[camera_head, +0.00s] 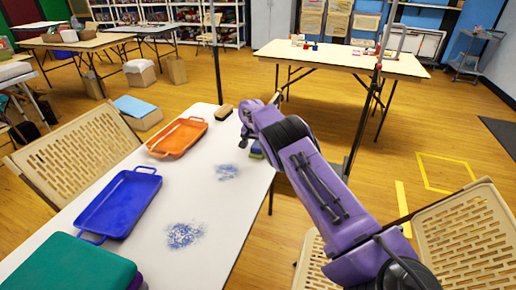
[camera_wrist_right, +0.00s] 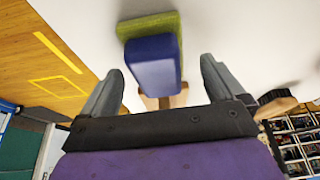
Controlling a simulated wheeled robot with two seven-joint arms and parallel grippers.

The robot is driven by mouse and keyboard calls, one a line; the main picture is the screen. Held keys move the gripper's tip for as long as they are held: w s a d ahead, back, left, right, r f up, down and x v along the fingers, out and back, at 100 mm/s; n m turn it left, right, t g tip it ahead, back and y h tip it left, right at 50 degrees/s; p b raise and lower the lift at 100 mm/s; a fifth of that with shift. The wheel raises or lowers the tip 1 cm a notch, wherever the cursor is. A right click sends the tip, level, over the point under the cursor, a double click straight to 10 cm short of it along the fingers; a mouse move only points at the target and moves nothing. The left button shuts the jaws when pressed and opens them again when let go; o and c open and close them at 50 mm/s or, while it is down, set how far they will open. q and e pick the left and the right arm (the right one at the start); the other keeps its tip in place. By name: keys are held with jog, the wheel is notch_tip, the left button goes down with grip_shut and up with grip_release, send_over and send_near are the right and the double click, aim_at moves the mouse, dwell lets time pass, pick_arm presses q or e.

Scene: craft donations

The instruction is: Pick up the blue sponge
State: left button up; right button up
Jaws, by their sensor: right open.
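The blue sponge (camera_head: 257,148) lies near the right edge of the white table (camera_head: 215,215), partly hidden by my right arm in the head view. In the right wrist view the sponge (camera_wrist_right: 153,64) shows a blue block with a green part along its far side. My right gripper (camera_wrist_right: 155,88) is open and empty. Its two fingers are apart, one toward each side of the sponge, and its near end reaches between them in the picture. Contact cannot be told. My left gripper is not in view.
A brown brush (camera_head: 224,112) lies just beyond my right gripper. An orange tray (camera_head: 177,138), a blue tray (camera_head: 118,203) and a green case (camera_head: 70,264) line the table's left side. Blue speckled patches (camera_head: 185,235) mark the tabletop. Tan chairs stand on both sides.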

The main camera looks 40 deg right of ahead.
jog(key=shift+x, duration=0.95)
jog(key=shift+s+d+r, duration=0.1)
jog(key=c, duration=1.2)
jog(key=shift+r, duration=0.55)
jog(key=v, duration=0.5)
jog(key=s+v, duration=0.1)
jog(key=v, duration=0.2)
jog(key=shift+s+a+f, duration=0.15)
jog(key=shift+a+f, duration=0.05)
jog(key=shift+a, duration=0.05)
jog(key=s+a+r, duration=0.1)
jog(key=s+a, duration=0.1)
jog(key=s+a+r, duration=0.2)
jog(key=s+a+r+b, duration=0.1)
jog(key=s+a, duration=0.2)
jog(key=shift+r, duration=0.4)
